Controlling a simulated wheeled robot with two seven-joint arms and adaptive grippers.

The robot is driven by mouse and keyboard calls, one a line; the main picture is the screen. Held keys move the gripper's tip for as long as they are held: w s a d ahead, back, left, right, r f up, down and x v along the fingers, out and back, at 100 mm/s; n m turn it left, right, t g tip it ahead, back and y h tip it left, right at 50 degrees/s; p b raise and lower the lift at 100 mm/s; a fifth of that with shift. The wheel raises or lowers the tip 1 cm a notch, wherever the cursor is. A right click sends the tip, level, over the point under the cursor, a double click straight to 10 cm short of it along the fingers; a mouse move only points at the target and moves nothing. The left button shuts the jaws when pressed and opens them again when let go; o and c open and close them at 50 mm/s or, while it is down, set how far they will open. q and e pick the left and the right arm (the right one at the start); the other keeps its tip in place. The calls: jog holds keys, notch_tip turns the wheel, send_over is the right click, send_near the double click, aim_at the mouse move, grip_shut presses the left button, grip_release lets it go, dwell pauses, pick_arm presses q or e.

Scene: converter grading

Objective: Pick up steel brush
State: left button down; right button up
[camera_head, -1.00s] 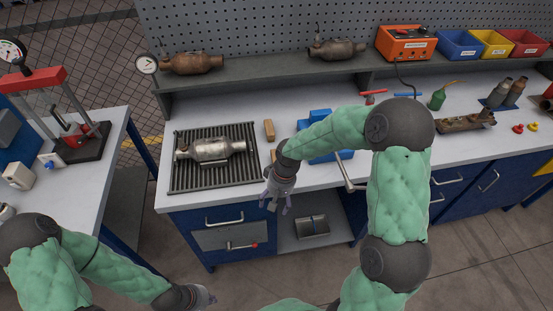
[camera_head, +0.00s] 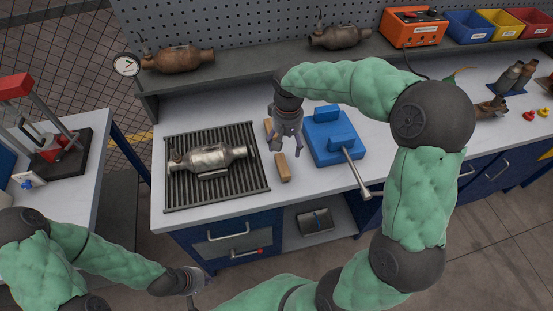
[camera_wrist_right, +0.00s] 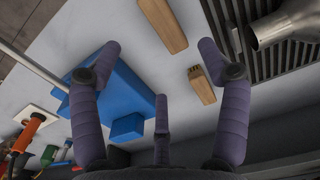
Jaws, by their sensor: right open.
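Two wooden pieces lie on the light worktop between the grill-like rack and the blue vise. The front one, a plain bar (camera_head: 283,167), also shows in the right wrist view (camera_wrist_right: 163,25). The rear one (camera_head: 267,127), partly hidden by my right gripper in the head view, has a dark, bristle-like end in the wrist view (camera_wrist_right: 203,86); it looks like the steel brush, though bristles are hard to make out. My right gripper (camera_head: 284,147) is open and empty above and between them, fingers spread (camera_wrist_right: 160,65). My left gripper (camera_head: 192,281) hangs low in front of the bench, its fingers unclear.
A metal converter (camera_head: 208,160) lies on the dark slatted rack (camera_head: 180,196) at left. The blue vise (camera_head: 345,151), with its handle (camera_head: 358,175) pointing forward, stands close right of the wooden pieces. A grey shelf (camera_head: 240,77) runs behind.

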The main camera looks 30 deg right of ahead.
aim_at(284, 163)
jog(key=f+b, duration=0.1)
jog(key=f, duration=0.2)
jog(key=f+b, duration=0.2)
jog(key=f, duration=0.2)
jog(key=shift+w+d, duration=0.1)
jog(key=shift+w, duration=0.1)
notch_tip(284, 163, down, 5)
jog(key=shift+w+f+b, duration=0.1)
jog(key=shift+w+b, duration=0.05)
jog(key=shift+b, duration=0.75)
pick_arm(q)
notch_tip(284, 163, down, 5)
jog(key=shift+w+r, duration=0.1)
jog(key=shift+w, duration=0.05)
pick_arm(e)
jog(key=c, duration=1.3)
